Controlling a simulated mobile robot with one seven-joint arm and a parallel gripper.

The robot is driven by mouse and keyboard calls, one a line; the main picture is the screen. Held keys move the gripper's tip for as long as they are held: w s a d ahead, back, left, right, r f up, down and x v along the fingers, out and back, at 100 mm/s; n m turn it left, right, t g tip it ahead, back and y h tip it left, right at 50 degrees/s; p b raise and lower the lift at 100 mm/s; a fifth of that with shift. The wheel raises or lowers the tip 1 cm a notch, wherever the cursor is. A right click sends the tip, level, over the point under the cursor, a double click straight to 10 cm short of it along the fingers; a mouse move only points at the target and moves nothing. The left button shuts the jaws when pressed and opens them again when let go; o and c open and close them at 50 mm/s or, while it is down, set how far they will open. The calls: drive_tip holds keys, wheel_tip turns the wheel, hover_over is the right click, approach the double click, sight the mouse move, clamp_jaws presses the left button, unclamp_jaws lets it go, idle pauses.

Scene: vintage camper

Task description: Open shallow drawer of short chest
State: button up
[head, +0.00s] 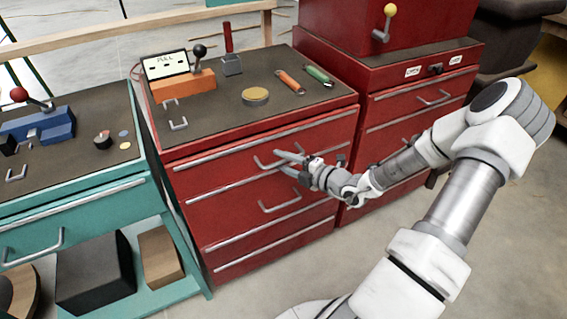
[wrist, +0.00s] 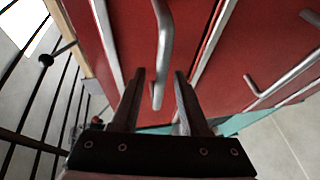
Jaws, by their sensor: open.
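The short chest is the red chest (head: 190,205) in the middle of the head view, with several drawers whose fronts look flush and shut. My gripper (head: 281,162) is open in front of its upper drawer front, at the right part of the upper bar handle (head: 262,165). In the wrist view, my gripper's two fingers (wrist: 157,75) stand either side of a silver handle (wrist: 164,40). The handle's bent end lies between them; I cannot tell whether they touch it. A lower handle (head: 280,205) sits on the drawer below and shows at right in the wrist view (wrist: 285,75).
The chest top holds an orange lever box (head: 185,90), a round tan disc (head: 255,96), and orange (head: 290,82) and green (head: 318,75) tools. A teal bench (head: 90,205) stands left; a taller red cabinet (head: 400,115) stands right, close behind my arm. The floor in front is clear.

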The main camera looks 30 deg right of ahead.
clamp_jaws()
idle(1.4)
